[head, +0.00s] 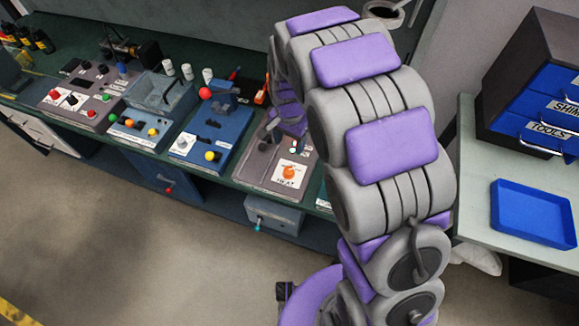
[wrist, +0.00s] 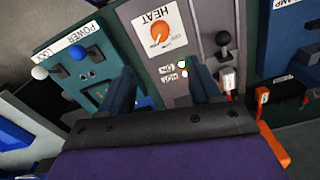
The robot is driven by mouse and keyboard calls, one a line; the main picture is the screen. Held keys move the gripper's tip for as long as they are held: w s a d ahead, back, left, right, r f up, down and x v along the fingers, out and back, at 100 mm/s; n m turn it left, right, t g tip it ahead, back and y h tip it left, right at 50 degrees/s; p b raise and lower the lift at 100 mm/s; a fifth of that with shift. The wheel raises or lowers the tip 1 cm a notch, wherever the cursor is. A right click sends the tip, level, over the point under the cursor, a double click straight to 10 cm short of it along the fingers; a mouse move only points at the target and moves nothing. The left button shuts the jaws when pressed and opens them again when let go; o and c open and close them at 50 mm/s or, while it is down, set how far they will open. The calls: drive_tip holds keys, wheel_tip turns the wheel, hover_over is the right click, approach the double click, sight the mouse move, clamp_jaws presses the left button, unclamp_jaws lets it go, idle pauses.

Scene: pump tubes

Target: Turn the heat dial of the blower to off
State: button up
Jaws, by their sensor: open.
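The heat dial (wrist: 160,33) is an orange knob on a white square plate marked HEAT, on the grey panel of the blower (wrist: 207,14). In the head view the dial (head: 289,172) sits near the front edge of the bench, left of my arm. My gripper (wrist: 163,76) shows in the wrist view with two dark fingers spread apart and nothing between them. The dial appears between and beyond the fingertips, apart from them. Small red and green lights show by the right finger. My arm hides part of the blower in the head view.
More panels with coloured knobs (head: 75,97) fill the bench to the left. A blue tray (head: 532,214) lies on the right table. The floor in front is clear.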

sight(289, 170)
wheel_tip(289, 170, down, 15)
drive_tip(key=shift+f+b, duration=0.1)
drive_tip(key=shift+b, duration=1.15)
drive_tip(key=shift+a, duration=0.1)
drive_tip(key=shift+c, duration=0.4)
drive_tip(key=c, duration=1)
drive_tip(key=shift+o, duration=0.2)
